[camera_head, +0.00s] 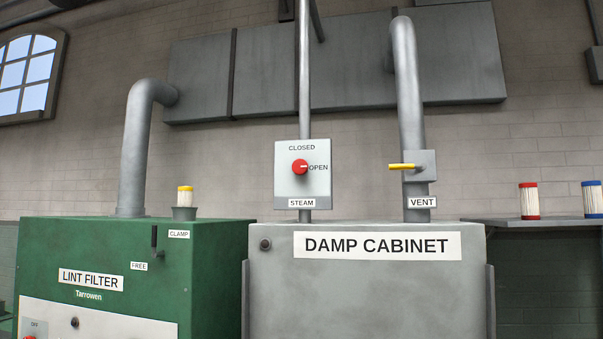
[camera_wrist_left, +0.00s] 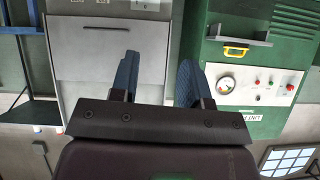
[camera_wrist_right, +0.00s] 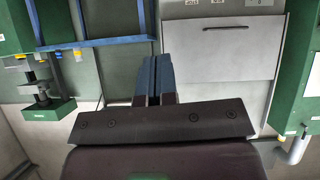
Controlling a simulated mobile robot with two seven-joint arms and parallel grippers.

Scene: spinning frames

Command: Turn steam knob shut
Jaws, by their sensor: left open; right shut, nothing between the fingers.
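The red steam knob (camera_head: 300,167) sits on a pale plate (camera_head: 290,188) labelled CLOSED at the top, OPEN at the right and STEAM below. Its white pointer mark faces right, at OPEN. The plate is on a vertical pipe above the grey damp cabinet (camera_head: 370,290). Neither gripper shows in the head view. In the left wrist view my left gripper (camera_wrist_left: 157,75) is open and empty, its two blue fingers apart. In the right wrist view my right gripper (camera_wrist_right: 154,80) is shut with nothing between its fingers. The knob is not recognisable in either wrist view.
The green lint filter (camera_head: 100,240) stands left of the cabinet. A yellow-handled vent valve (camera_head: 402,167) is on the pipe right of the knob. A shelf (camera_head: 545,223) at the right holds a red-capped spool (camera_head: 529,202) and a blue-capped spool (camera_head: 592,200). The space before the knob looks clear.

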